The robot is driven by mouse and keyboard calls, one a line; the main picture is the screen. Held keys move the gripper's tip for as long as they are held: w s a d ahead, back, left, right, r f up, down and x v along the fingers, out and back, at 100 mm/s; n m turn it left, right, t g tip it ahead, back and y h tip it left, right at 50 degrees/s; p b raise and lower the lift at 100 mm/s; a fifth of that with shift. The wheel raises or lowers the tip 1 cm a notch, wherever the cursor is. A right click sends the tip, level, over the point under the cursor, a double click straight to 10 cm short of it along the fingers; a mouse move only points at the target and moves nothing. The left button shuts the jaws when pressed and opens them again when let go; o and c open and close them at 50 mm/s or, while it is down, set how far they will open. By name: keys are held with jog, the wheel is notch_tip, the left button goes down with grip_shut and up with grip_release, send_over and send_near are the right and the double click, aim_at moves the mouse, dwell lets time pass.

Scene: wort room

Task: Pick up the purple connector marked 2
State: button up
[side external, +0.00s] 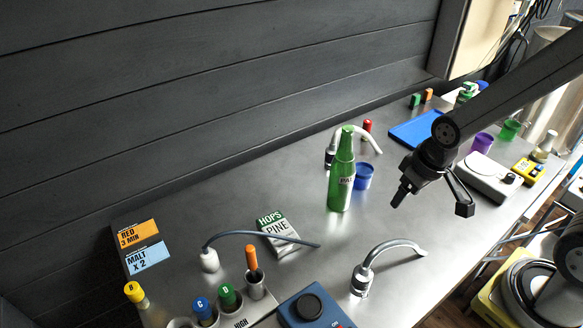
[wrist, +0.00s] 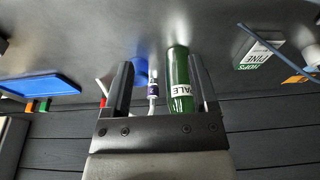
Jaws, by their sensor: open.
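A hose connector with a purple-blue band (wrist: 153,87) shows in the wrist view between my fingers, just left of the green bottle; its mark is too small to read. In the side view, a dark connector (side external: 330,157) on a white hose stands behind the green bottle (side external: 341,180), partly hidden; its colour there is unclear. My gripper (side external: 432,200) is open and empty above the table, right of the bottle and apart from it. In the wrist view, my gripper (wrist: 160,68) has its fingers spread at either side of the bottle and connector.
A blue cup (side external: 364,176) stands right of the bottle. A metal connector with a grey hose (side external: 362,280) is in front, and a white one (side external: 209,260) is at left. A scale (side external: 488,177) and purple cup (side external: 482,143) are at right.

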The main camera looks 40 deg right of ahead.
jog(key=shift+r, duration=0.15)
jog(key=w+r+v, duration=0.1)
jog(key=w+v, duration=0.1)
jog(key=v, duration=0.8)
jog(key=w+d+m+t+y, duration=0.1)
jog(key=w+d+m+y, duration=0.3)
jog(key=w+m, duration=0.45)
jog(key=w+d+m+t+y, duration=0.1)
jog(key=w+d+m+y, duration=0.25)
jog(key=w+m, duration=0.45)
jog(key=w+d+m+t+y, duration=0.1)
jog(key=w+d+m+y, duration=0.35)
jog(key=w+m, duration=0.4)
jog(key=n, duration=0.2)
send_near(332, 155)
jog(key=w+a, duration=0.2)
jog(key=w, duration=0.1)
jog(key=shift+x, duration=1.1)
jog(key=shift+w+a+r, duration=0.1)
jog(key=shift+a+r, duration=0.05)
jog(key=shift+a, duration=0.05)
